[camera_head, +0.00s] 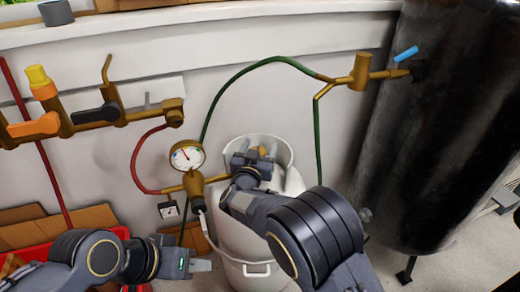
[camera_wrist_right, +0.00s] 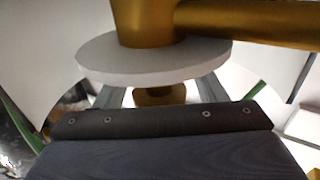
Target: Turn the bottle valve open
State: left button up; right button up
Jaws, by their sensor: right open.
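The white gas bottle (camera_head: 250,240) stands on the floor in the middle of the head view, with a raised collar around its top. My right gripper (camera_head: 258,156) is at the collar, over the brass valve, which it largely hides. In the right wrist view a pale round disc (camera_wrist_right: 150,62), apparently the valve's handwheel, sits against a brass body (camera_wrist_right: 145,20). My right gripper (camera_wrist_right: 160,97) has its fingers apart, partly hidden behind the disc; I cannot tell whether they touch it. My left gripper (camera_head: 203,264) is low, left of the bottle, its jaw opening unclear.
A pressure gauge (camera_head: 187,155) with brass fittings hangs left of the bottle. A green hose (camera_head: 235,75) arches above it to brass piping. A large black tank (camera_head: 435,130) stands at the right. Levered piping (camera_head: 95,115) runs along the wall at left.

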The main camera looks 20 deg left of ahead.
jog(key=shift+c, duration=0.5)
jog(key=c, duration=0.9)
jog(key=n+g+y+b, duration=0.1)
jog(key=n+y+b, duration=0.1)
jog(key=y+b, duration=0.1)
jog(key=n+g+y+b, duration=0.1)
jog(key=n+y+b, duration=0.1)
jog(key=b, duration=0.3)
jog(key=n+g+y+b, duration=0.1)
jog(key=n+y+b, duration=0.1)
jog(key=y+b, duration=0.2)
jog(key=shift+a+f+n+y, duration=0.35)
jog(key=shift+f+n+y, duration=0.05)
jog(key=shift+y, duration=0.1)
jog(key=shift+s+a+r+n+g+y+b, duration=0.15)
jog(key=shift+n+g+y+b, duration=0.1)
jog(key=shift+n+g+y, duration=0.15)
jog(key=shift+r+n+g+y+b, duration=0.1)
jog(key=shift+n+g+y+b, duration=0.1)
jog(key=shift+n+g+y, duration=0.15)
jog(key=shift+a+r+n+g+y, duration=0.1)
jog(key=shift+r+n+g+y, duration=0.05)
jog(key=shift+n+g+y, duration=0.4)
jog(key=shift+s+a+n+g+y, duration=0.1)
jog(key=shift+s+n+g+y, duration=0.15)
jog(key=shift+g+y, duration=0.4)
jog(key=shift+a+n+g+p, duration=0.1)
jog(key=shift+n+g+p, duration=0.15)
jog(key=shift+n+p, duration=0.1)
jog(key=o, duration=1)
